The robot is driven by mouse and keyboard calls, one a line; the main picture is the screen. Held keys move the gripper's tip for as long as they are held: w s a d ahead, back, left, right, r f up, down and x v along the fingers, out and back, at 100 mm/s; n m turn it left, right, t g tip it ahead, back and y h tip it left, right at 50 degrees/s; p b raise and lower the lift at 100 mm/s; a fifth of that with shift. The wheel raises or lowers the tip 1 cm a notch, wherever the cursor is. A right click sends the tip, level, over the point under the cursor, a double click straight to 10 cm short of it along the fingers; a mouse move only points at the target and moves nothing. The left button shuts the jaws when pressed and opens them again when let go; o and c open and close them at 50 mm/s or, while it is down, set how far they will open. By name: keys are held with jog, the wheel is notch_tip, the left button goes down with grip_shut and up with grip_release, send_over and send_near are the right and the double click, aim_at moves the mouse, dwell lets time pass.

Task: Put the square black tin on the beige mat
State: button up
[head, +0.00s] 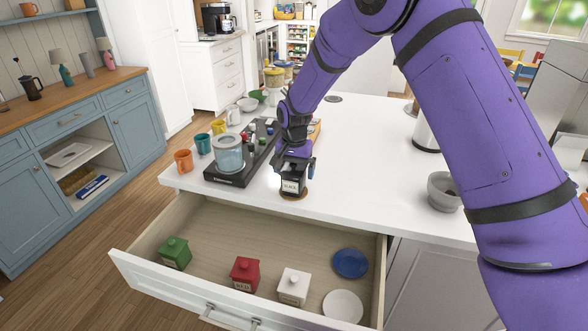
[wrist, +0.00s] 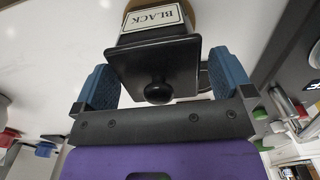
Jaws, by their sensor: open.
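The square black tin (head: 291,186), with a white BLACK label, stands upright on the counter near its front edge. A round beige-brown mat (head: 294,197) shows around its base, and the tin appears to rest on it. In the wrist view the tin's lid and knob (wrist: 157,88) face the camera, and a strip of the mat (wrist: 188,10) shows beyond the tin. My gripper (head: 297,170) is directly above the tin. Its blue fingers are open, one on each side of the lid, with a gap visible at least on the left. The tin's underside is hidden.
Below the counter edge, an open drawer (head: 205,222) holds a green tin (head: 174,253), a red tin (head: 245,274), a white tin (head: 293,287), a blue plate (head: 350,263) and a white plate (head: 343,306). A black tray (head: 222,178) with a glass jar stands left. A grey bowl (head: 443,191) stands right.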

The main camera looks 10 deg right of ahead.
jog(key=shift+r, duration=0.15)
notch_tip(320, 180, up, 12)
dwell(0.4)
jog(key=shift+r, duration=0.1)
jog(key=s+d+r+n+t, duration=0.2)
jog(key=s+d+r, duration=1.2)
jog(key=s+r, duration=0.3)
jog(key=s+d+r+n+t, duration=0.1)
jog(key=s+d, duration=0.3)
jog(key=s, duration=0.7)
jog(key=s+d+n+t, duration=0.1)
jog(key=s+d, duration=0.4)
jog(key=s, duration=0.7)
jog(key=shift+d+r+t, duration=0.2)
jog(key=shift+r+t, duration=0.2)
jog(key=shift+t, duration=0.2)
jog(key=shift+c, duration=0.4)
